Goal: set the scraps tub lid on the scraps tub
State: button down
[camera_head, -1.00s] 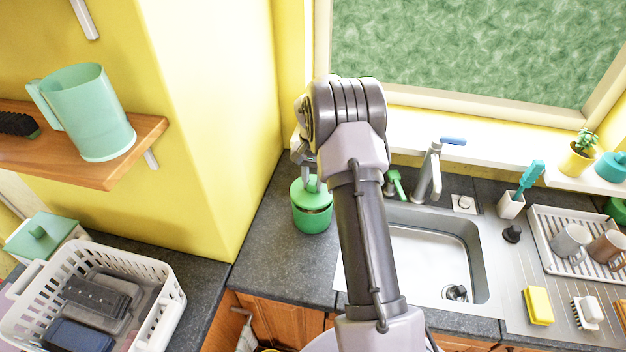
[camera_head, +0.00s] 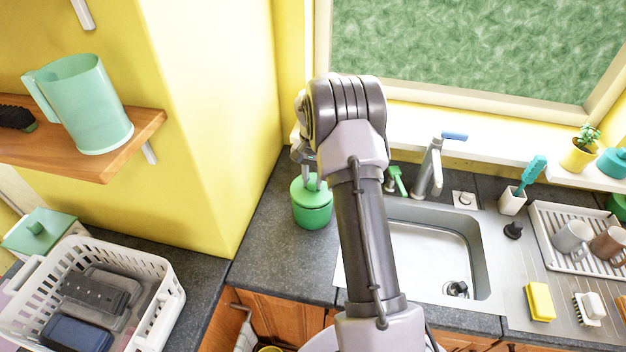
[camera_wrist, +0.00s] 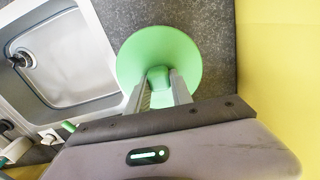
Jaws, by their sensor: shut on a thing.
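The green scraps tub (camera_head: 313,218) stands upright on the dark counter, left of the sink. The green lid (camera_head: 311,192) lies over the tub's top and looks level, with only a thin dark line at the seam. In the wrist view the round lid (camera_wrist: 190,52) fills the space beyond the fingers and hides the tub. My gripper (camera_wrist: 159,88) is shut on the lid's knob (camera_wrist: 158,78). In the head view my gripper (camera_head: 309,180) is above the tub, partly hidden by my arm.
The sink (camera_head: 430,255) with its tap (camera_head: 430,170) is right of the tub. A yellow wall (camera_head: 215,120) rises to the left. A white basket (camera_head: 150,300) stands at the lower left. The counter in front of the tub (camera_head: 280,265) is clear.

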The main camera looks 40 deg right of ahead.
jog(key=shift+f+b, duration=0.6)
jog(key=shift+f, duration=0.05)
dwell(1.0)
jog(key=c, duration=1.1)
grip_release()
jog(key=shift+o, duration=0.2)
jog(key=o, duration=1.1)
jog(key=shift+c, duration=0.2)
jog(key=shift+r+p, duration=2.35)
jog(key=shift+r, duration=1.2)
